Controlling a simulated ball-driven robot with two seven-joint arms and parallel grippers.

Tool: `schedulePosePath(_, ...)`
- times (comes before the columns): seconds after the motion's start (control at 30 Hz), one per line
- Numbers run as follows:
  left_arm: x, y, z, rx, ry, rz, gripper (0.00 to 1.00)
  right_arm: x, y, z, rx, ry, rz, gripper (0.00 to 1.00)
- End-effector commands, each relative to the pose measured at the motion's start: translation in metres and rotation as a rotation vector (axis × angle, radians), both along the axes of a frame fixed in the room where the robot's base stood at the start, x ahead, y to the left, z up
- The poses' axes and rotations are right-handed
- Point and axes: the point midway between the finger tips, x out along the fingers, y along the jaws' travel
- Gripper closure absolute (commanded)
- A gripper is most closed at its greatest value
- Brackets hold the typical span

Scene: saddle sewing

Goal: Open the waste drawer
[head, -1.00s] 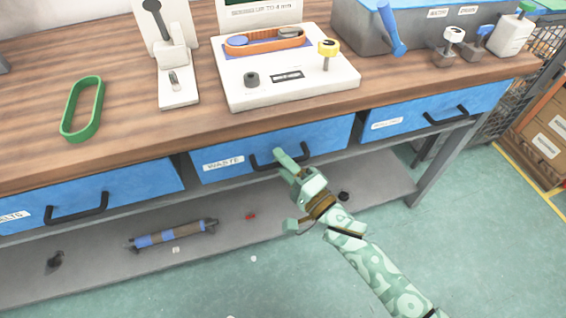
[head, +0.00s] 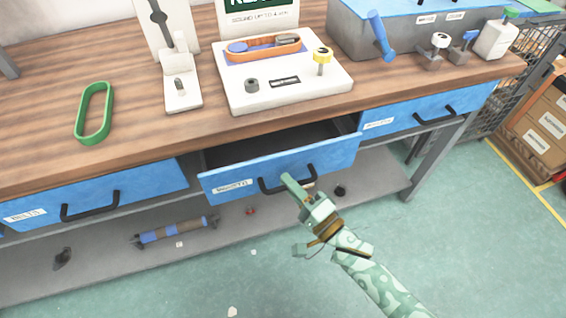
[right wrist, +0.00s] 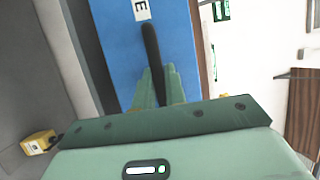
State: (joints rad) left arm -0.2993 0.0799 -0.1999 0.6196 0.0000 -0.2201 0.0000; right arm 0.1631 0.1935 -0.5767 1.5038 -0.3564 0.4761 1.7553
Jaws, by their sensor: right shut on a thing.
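The blue waste drawer (head: 240,180) is in the middle of the bench front in the head view. It stands partly pulled out, and its dark inside shows behind the front panel. In the right wrist view the black handle (right wrist: 152,55) runs down between my green fingers (right wrist: 156,88), against the blue drawer front (right wrist: 112,40). My left gripper is not in view.
Closed blue drawers stand left (head: 140,185) and right (head: 440,104). The wooden bench top (head: 135,95) carries a green belt (head: 94,112) and a white device (head: 290,90). A lower shelf (head: 110,255) holds a roller (head: 175,232). Floor in front is clear apart from small scraps.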

Motion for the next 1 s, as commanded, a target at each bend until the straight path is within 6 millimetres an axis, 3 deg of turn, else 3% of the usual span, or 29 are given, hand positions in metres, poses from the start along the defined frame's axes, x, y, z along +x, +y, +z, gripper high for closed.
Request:
schedulePosePath(0.03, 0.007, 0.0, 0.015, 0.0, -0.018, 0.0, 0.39, -0.016, -0.006, 0.007, -0.007, 0.003, 0.0, 1.0)
schedulePosePath(0.2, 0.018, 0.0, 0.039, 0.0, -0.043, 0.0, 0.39, -0.069, -0.023, 0.006, -0.007, 0.003, 0.001, 1.0)
schedulePosePath(0.5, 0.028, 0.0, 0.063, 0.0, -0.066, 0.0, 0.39, -0.147, -0.049, 0.002, -0.007, 0.003, 0.001, 1.0)
schedulePosePath(0.7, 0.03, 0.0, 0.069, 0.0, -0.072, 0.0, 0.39, -0.177, -0.058, 0.0, -0.004, 0.003, 0.001, 1.0)
schedulePosePath(1.0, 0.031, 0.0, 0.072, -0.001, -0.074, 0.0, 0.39, -0.191, -0.063, -0.001, -0.003, 0.002, 0.001, 1.0)
